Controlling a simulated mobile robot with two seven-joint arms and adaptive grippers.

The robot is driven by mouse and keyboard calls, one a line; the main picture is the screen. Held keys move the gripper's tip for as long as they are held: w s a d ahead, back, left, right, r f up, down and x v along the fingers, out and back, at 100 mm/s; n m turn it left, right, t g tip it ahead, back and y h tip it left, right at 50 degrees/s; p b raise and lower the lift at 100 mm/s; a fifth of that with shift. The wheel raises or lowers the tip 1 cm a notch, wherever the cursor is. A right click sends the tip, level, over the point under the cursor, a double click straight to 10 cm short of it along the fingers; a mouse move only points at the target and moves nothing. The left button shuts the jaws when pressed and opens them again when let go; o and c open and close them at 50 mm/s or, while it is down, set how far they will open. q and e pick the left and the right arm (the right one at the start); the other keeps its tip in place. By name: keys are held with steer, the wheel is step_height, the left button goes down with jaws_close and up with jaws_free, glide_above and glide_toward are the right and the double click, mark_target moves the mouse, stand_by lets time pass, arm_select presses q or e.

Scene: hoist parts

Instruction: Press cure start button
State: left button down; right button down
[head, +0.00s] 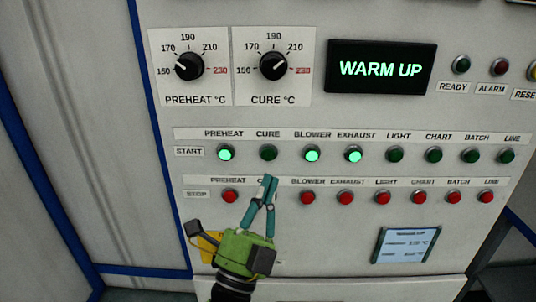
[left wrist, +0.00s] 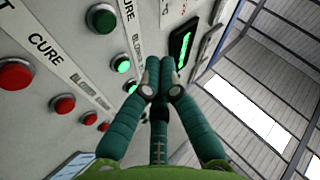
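The cure start button (head: 268,153) is a dark green, unlit button in the start row of the panel, under the label CURE. In the left wrist view the cure start button (left wrist: 101,18) is a dark green knob at the top left. My left gripper (head: 269,181) is green with teal fingers drawn together, just below that button in the head view and covering the cure stop button. In the left wrist view the fingertips (left wrist: 160,62) meet with nothing between them. I cannot tell the gap to the panel. My right gripper is not in view.
The preheat (head: 226,154), blower (head: 312,155) and exhaust (head: 353,155) start buttons are lit. Red stop buttons line the row below. The display (head: 382,67) reads WARM UP. Two temperature dials sit above, and a small screen (head: 405,245) is at lower right.

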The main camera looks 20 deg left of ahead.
mark_target(267, 171)
arm_select(q)
steer(key=shift+w+a, duration=0.25)
steer(key=shift+w, duration=0.7)
steer(key=shift+w+a, duration=0.3)
steer(key=shift+w, duration=0.6)
steer(key=shift+w+a, duration=0.25)
steer(key=shift+w, duration=0.7)
steer(key=shift+w, duration=0.15)
steer(key=shift+w+a, duration=0.1)
steer(key=shift+w, duration=0.2)
steer(key=shift+w+a+b, duration=0.1)
steer(key=shift+w+b, duration=0.2)
steer(key=shift+w, duration=0.05)
steer(key=shift+s, duration=0.1)
steer(key=shift+s+d, duration=0.2)
steer(key=shift+s, duration=0.55)
steer(key=s, duration=0.2)
steer(key=s+d, duration=0.1)
steer(key=s, duration=0.1)
steer(key=shift+s+d, duration=0.2)
steer(key=shift+s, duration=0.15)
